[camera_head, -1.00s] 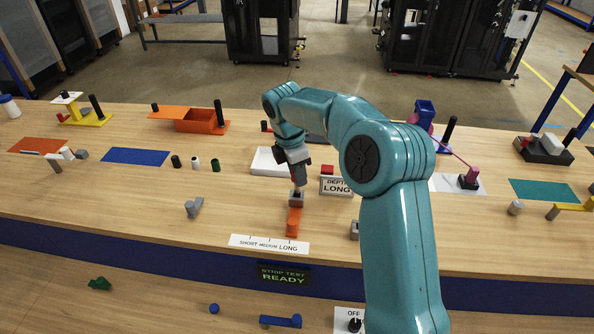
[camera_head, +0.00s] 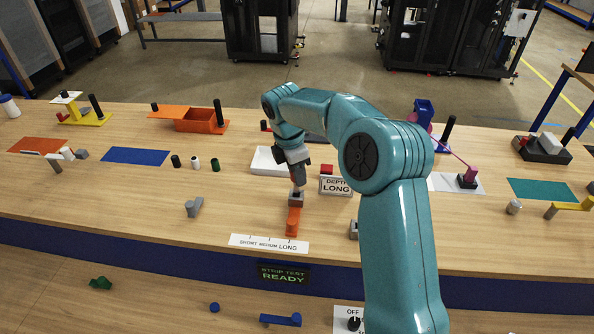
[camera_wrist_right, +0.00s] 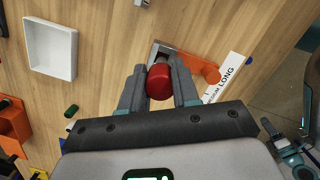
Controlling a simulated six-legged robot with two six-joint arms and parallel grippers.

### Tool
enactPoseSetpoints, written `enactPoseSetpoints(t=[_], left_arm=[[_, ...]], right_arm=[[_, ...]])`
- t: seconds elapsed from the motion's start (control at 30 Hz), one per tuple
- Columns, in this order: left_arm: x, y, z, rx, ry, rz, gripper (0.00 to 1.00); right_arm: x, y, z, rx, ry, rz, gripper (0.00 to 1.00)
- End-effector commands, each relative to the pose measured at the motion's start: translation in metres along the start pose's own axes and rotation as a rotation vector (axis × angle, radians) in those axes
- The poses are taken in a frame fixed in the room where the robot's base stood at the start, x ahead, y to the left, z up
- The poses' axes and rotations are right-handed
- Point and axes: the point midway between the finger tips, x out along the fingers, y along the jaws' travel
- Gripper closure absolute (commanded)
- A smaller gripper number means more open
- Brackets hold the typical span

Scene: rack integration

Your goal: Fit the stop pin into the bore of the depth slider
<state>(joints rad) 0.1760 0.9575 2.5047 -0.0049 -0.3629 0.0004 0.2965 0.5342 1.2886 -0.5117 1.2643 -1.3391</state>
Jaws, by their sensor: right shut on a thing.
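The stop pin (camera_wrist_right: 159,82), with a round red head, is between the fingers of my right gripper (camera_wrist_right: 160,92) in the right wrist view. The gripper is shut on it. The depth slider (camera_wrist_right: 208,72) is orange, with a grey block (camera_wrist_right: 160,47) at its far end. In the head view my right gripper (camera_head: 298,185) is right over the grey block (camera_head: 296,198), and the orange part (camera_head: 293,222) reaches toward the front edge. The bore and the pin's lower end are hidden, so I cannot tell whether the pin is in the bore. My left gripper is out of view.
A white strip (camera_head: 269,243) marked SHORT, MEDIUM, LONG lies in front of the slider. A DEPTH LONG sign (camera_head: 336,187) stands close to the right. A white tray (camera_head: 264,168) lies behind.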

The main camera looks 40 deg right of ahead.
Motion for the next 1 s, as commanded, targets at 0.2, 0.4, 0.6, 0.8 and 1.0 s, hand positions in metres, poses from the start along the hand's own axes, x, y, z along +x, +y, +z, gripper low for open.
enactPoseSetpoints(t=[0.2, 0.4, 0.6, 0.8, 1.0], left_arm=[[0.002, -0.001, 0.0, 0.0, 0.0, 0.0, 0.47], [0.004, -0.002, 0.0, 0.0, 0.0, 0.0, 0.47], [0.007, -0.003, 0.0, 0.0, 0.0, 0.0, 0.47], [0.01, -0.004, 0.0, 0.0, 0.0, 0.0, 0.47], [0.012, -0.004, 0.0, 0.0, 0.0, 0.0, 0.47]], right_arm=[[0.002, 0.0, 0.0, 0.0, 0.0, 0.0, 0.99], [0.007, 0.0, -0.001, 0.0, 0.0, 0.0, 0.99], [0.013, 0.0, -0.002, 0.0, 0.0, 0.0, 0.99], [0.017, 0.0, -0.003, 0.0, 0.0, 0.0, 0.99], [0.022, 0.0, -0.003, 0.0, 0.0, -0.001, 0.99]])
